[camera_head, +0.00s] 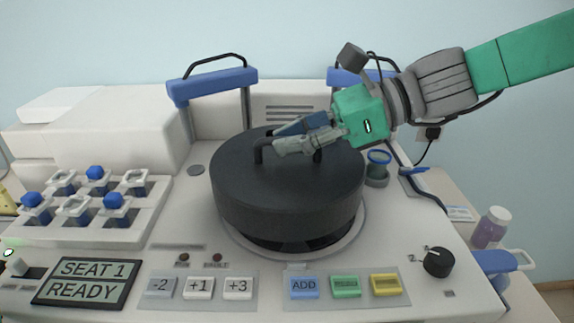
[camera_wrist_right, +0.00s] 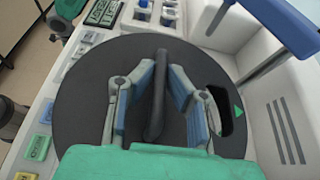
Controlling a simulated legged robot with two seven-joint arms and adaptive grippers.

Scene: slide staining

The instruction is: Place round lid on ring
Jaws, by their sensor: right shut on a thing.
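The round lid (camera_head: 290,190) is a thick black disc with an arched handle (camera_wrist_right: 158,95) on top. It sits level over the pale ring (camera_head: 352,243) on the machine's top. A dark opening shows beneath the lid's front edge; I cannot tell whether lid and ring touch. My right gripper (camera_head: 290,147) comes in from the upper right and is shut on the lid's handle. In the right wrist view its fingers (camera_wrist_right: 160,72) stand on either side of the handle.
Buttons (camera_head: 238,288), a display (camera_head: 87,281) and a knob (camera_head: 438,262) line the front. Blue-topped posts (camera_head: 212,86) rise behind the lid. A purple bottle (camera_head: 491,228) stands at right.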

